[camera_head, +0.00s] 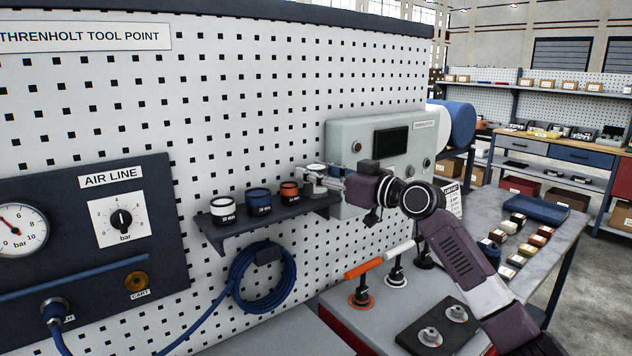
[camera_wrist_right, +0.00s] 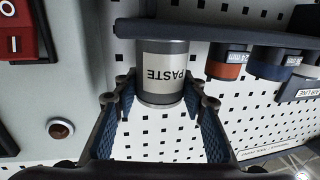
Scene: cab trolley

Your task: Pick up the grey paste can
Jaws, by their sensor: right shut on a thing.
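The grey paste can (camera_head: 317,187) is at the right end of the small dark wall shelf (camera_head: 262,222). In the right wrist view the can (camera_wrist_right: 165,75) shows its label, PASTE, upside down. My right gripper (camera_head: 318,179) reaches in from the right and is closed around the can's sides. In the wrist view its two fingers (camera_wrist_right: 160,95) flank the can. I cannot tell whether the can's base touches the shelf. My left gripper is not in view.
A grey control box (camera_head: 375,150) is on the pegboard close behind the gripper. A blue hose (camera_head: 264,277) hangs below.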

